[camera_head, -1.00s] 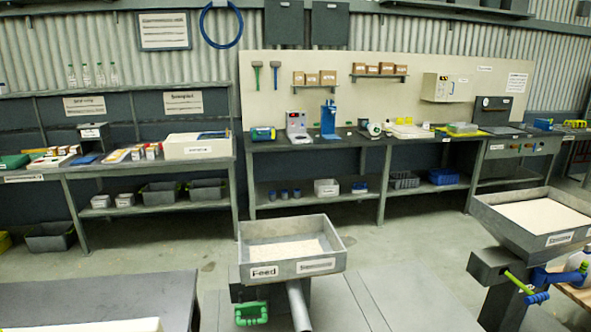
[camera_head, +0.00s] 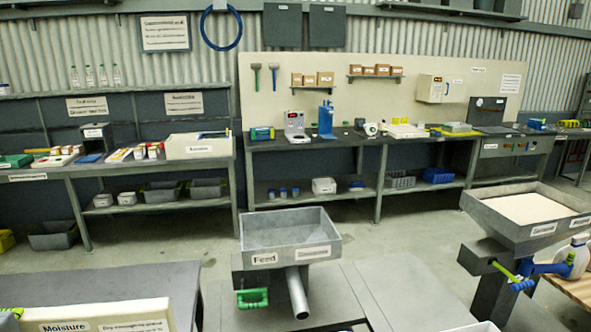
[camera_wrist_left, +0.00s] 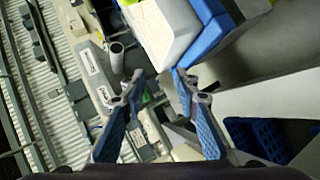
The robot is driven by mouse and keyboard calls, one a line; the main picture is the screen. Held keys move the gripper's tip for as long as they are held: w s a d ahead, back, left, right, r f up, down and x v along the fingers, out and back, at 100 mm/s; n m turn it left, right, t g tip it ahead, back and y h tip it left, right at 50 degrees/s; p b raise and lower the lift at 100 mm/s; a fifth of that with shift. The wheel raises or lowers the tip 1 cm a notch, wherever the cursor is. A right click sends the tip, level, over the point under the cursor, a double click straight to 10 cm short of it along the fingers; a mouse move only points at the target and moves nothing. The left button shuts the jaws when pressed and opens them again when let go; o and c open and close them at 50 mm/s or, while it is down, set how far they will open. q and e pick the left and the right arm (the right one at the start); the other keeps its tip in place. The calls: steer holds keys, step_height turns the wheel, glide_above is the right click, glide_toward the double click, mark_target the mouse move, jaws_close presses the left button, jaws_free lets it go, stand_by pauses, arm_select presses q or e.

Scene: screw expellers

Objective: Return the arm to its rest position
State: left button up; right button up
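My left gripper (camera_wrist_left: 160,88) shows only in the left wrist view. Its two blue-padded fingers stand apart with nothing between them. Beyond the fingers are a grey labelled unit with a pipe (camera_wrist_left: 115,52) and a white-and-blue block (camera_wrist_left: 165,30); the fingers appear clear of both. Neither arm shows in the head view, and my right gripper is not in view.
The grey Feed tray (camera_head: 290,232) looks empty, with a green handle (camera_head: 252,298) below. A pale-filled hopper (camera_head: 528,210) stands right, beside a white bottle (camera_head: 574,256). A Moisture box (camera_head: 95,318) is at the lower left. Open floor lies before the benches.

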arm_select(q)
steer(key=s+a+f+m+g+y, duration=0.2)
steer(key=s+a+m+g, duration=0.35)
steer(key=s, duration=0.45)
steer(key=s+a+f+m+g+y, duration=0.2)
steer(key=s+a+m+g, duration=0.2)
steer(key=s+m, duration=0.4)
steer(key=s+f+g, duration=0.1)
steer(key=s+f, duration=0.1)
steer(key=f, duration=1.1)
steer(key=s+f, duration=0.2)
steer(key=f, duration=1.2)
steer(key=s+a+f+g, duration=0.1)
steer(key=s+a+f, duration=0.1)
steer(key=s+f, duration=1.3)
steer(key=shift+s+a+f+y, duration=0.25)
steer(key=shift+s+y, duration=0.05)
steer(key=shift+s, duration=0.55)
